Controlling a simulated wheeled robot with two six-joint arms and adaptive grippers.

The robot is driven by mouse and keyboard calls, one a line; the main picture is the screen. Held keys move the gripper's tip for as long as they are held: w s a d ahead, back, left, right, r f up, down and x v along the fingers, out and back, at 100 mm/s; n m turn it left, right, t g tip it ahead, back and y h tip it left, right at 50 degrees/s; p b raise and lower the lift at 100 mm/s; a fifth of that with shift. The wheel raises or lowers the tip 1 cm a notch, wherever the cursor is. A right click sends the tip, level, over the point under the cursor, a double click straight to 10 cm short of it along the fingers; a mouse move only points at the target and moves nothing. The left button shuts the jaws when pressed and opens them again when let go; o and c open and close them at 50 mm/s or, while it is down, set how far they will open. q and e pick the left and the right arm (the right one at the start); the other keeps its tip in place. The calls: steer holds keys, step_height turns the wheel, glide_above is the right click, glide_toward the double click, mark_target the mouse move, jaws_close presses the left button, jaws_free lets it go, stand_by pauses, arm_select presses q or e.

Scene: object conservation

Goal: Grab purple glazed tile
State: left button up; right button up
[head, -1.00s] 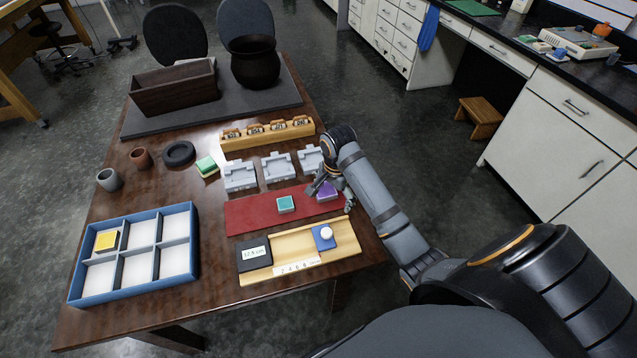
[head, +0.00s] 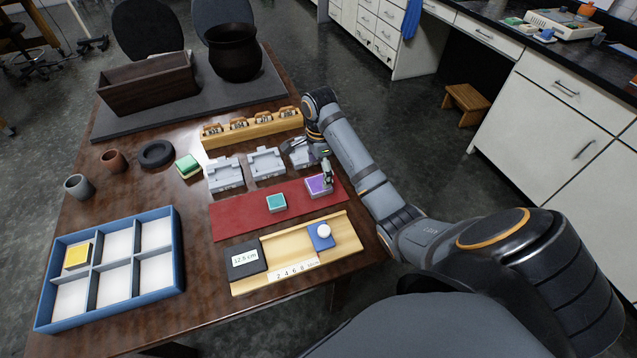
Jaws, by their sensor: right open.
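The purple glazed tile (head: 319,186) lies at the right end of the red mat (head: 238,214). My right gripper (head: 312,160) is open, just behind the tile and close to it. One finger reaches down near the tile's back right edge; I cannot tell whether it touches. The tile is not between the fingers, and its top shows almost fully. A teal tile (head: 276,202) lies on the mat to its left. My left gripper is not in view.
Grey fixtures (head: 266,163) stand behind the mat, the rightmost partly hidden by my gripper. A wooden ruler board (head: 345,240) lies in front. A blue divided tray (head: 182,262) with a yellow tile (head: 78,255) is at left. A green tile (head: 187,166) lies behind the mat.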

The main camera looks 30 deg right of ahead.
mark_target(318, 184)
step_height(318, 184, down, 5)
steer(key=b, duration=0.4)
steer(key=shift+w+a+f, duration=0.1)
steer(key=shift+a, duration=0.05)
steer(key=shift+c, duration=0.3)
steer(key=c, duration=1.3)
steer(key=r+p, duration=0.4)
steer(key=r, duration=0.1)
steer(key=shift+s+a, duration=0.15)
steer(key=shift+s, duration=0.05)
steer(key=s+a+r+p, duration=0.8)
steer(key=s+a+p, duration=0.1)
steer(key=p, duration=0.4)
steer(key=shift+s+a+r+p, duration=0.15)
steer(key=shift+s+p, duration=0.2)
steer(key=shift+s, duration=0.1)
